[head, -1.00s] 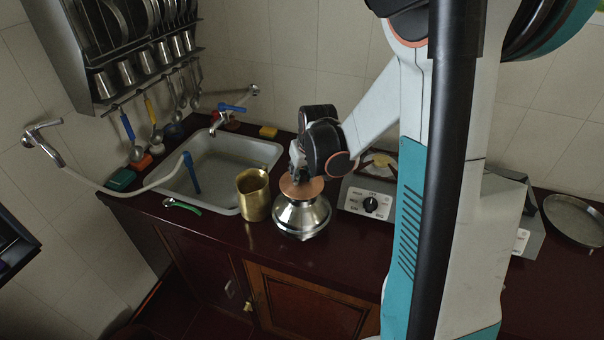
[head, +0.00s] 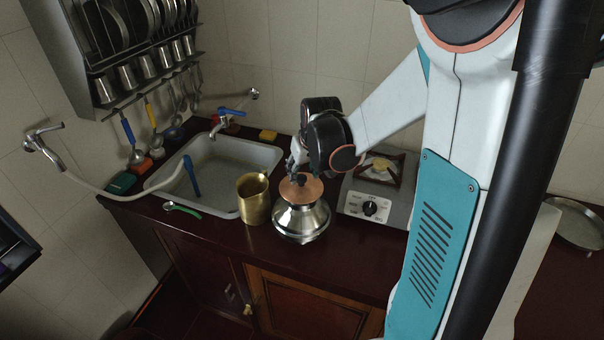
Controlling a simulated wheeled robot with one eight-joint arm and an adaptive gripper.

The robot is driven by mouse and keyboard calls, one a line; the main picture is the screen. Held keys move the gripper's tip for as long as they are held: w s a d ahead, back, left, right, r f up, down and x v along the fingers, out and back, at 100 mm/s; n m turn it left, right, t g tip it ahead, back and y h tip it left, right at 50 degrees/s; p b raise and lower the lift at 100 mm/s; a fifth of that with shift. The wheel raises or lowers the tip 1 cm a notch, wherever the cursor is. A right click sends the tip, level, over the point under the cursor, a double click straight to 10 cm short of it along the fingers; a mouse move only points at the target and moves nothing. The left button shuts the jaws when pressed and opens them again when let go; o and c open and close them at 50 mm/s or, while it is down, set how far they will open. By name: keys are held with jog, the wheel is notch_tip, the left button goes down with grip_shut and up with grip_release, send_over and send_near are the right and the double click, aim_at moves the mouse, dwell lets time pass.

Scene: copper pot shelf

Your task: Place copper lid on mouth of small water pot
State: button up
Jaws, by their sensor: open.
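The copper lid (head: 304,194) lies on the mouth of the small silver water pot (head: 301,222) in the head view. The pot stands upright on the dark red counter. The lid covers the mouth and looks about level. My gripper (head: 297,174) is open just above the lid, close to its dark knob. Whether a finger still touches the knob cannot be told.
A brass cup (head: 254,201) stands just left of the pot. The sink (head: 262,160) is behind and left, and a gas stove (head: 362,207) is to the right. A green-handled tool (head: 183,209) lies at the counter's front left.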

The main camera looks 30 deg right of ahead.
jog(key=p+v, duration=0.1)
jog(key=v, duration=0.7)
